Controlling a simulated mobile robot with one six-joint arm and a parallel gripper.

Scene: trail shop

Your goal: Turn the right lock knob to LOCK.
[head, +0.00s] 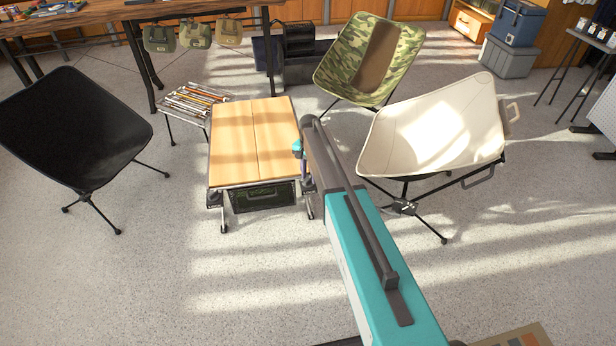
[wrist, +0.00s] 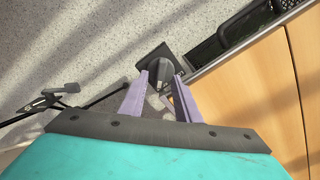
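The folding table has a two-panel wooden top (head: 252,140), which also fills the right side of the wrist view (wrist: 285,80). A dark fitting (wrist: 157,62) at the table's corner, which looks like the right lock knob, lies just beyond and between my fingertips. Its marking and turn position cannot be read. My gripper (wrist: 160,78) has its two purple fingers apart, on either side of the fitting's near part. Whether they touch it is unclear. In the head view, my gripper (head: 303,170) is at the table's right edge, mostly hidden by my arm. A left corner fitting (head: 213,198) shows.
A black chair (head: 70,125) stands left, a cream chair (head: 435,130) right, and a camouflage chair (head: 345,55) behind. A small rack with poles (head: 190,103) adjoins the table at back left. A chair leg (wrist: 60,105) shows left in the wrist view.

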